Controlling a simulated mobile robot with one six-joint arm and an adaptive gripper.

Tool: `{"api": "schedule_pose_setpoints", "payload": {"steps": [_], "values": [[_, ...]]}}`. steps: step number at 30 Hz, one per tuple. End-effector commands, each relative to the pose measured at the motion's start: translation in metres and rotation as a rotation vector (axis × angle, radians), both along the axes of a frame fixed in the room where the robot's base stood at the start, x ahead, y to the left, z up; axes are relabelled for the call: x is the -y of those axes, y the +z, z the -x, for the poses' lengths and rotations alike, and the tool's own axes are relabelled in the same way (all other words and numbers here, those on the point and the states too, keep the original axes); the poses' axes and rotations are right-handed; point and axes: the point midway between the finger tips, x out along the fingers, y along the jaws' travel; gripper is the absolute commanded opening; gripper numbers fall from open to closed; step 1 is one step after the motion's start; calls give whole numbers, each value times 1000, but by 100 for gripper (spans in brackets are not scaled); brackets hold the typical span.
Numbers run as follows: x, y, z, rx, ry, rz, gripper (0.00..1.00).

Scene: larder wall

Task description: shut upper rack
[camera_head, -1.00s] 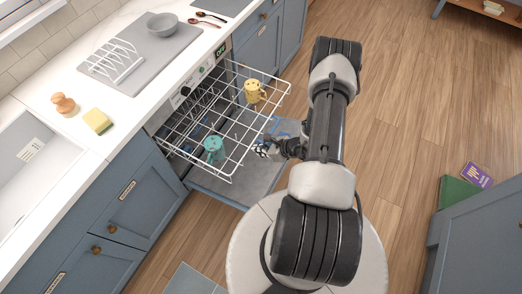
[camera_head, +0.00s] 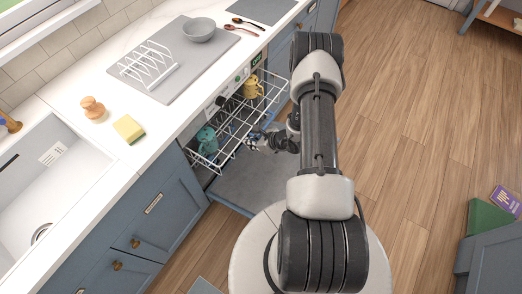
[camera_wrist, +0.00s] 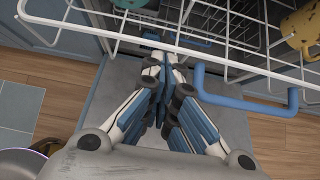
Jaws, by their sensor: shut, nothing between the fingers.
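The upper rack (camera_head: 237,124) is a white wire basket partly out of the dishwasher, above its lowered grey door (camera_head: 240,187). A yellow mug (camera_head: 253,88) stands at its far end and a teal mug (camera_head: 207,141) at its near end. My gripper (camera_head: 256,140) is shut and empty at the rack's front side, partly hidden by wires and my arm. In the wrist view the closed fingers (camera_wrist: 165,66) are close to the rack's front rail (camera_wrist: 95,34); contact is unclear. A blue bar (camera_wrist: 246,102) shows beside the fingers.
The white counter holds a sponge (camera_head: 129,129), a wooden brush (camera_head: 93,107), a grey mat with a white plate rack (camera_head: 150,66), and a grey bowl (camera_head: 198,31). A sink (camera_head: 55,185) is at left. Open wooden floor (camera_head: 410,130) lies right of my arm.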

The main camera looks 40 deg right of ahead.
Motion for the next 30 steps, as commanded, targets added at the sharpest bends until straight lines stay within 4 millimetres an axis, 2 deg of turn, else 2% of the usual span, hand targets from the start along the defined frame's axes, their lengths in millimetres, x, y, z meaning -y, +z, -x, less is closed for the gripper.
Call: {"api": "schedule_pose_setpoints", "payload": {"steps": [1,6,15,21,30], "values": [[-6,-3,-14,4,6,3,0],[-23,-3,-55,5,5,2,0],[-45,-2,-108,3,2,1,0],[-52,-1,-126,1,0,1,0],[-54,0,-132,1,0,0,0]]}}
